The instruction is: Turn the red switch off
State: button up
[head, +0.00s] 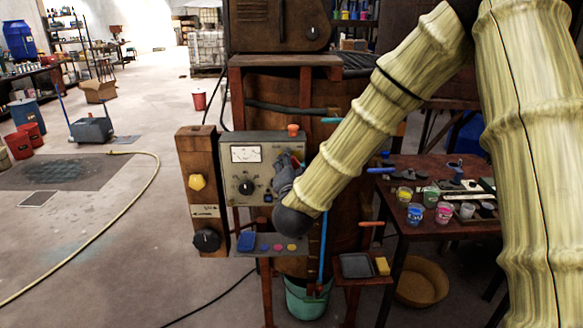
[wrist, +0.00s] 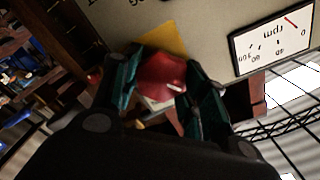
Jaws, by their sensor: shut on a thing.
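The red switch (wrist: 162,74) is a red knob with a pale mark, set over a yellow plate (wrist: 165,40) on the grey control panel. In the wrist view my gripper (wrist: 160,82) has its dark teal fingers on both sides of the knob, closed on it. In the head view my gripper (head: 287,172) is at the right part of the control panel (head: 235,154), and the switch is largely hidden behind it. The rpm meter (wrist: 272,42) on the panel has a red needle near 0.
A wooden post with a yellow knob (head: 198,182) and a black dial (head: 206,240) stands left of the panel. A small shelf with coloured buttons (head: 268,247) juts out below. A table with paint cups (head: 445,212) is at the right.

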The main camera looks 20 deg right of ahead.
jog(key=shift+f+n, duration=0.1)
jog(key=shift+n, duration=0.6)
jog(key=o, duration=1)
jog(key=shift+o, duration=0.2)
jog(key=v, duration=1.2)
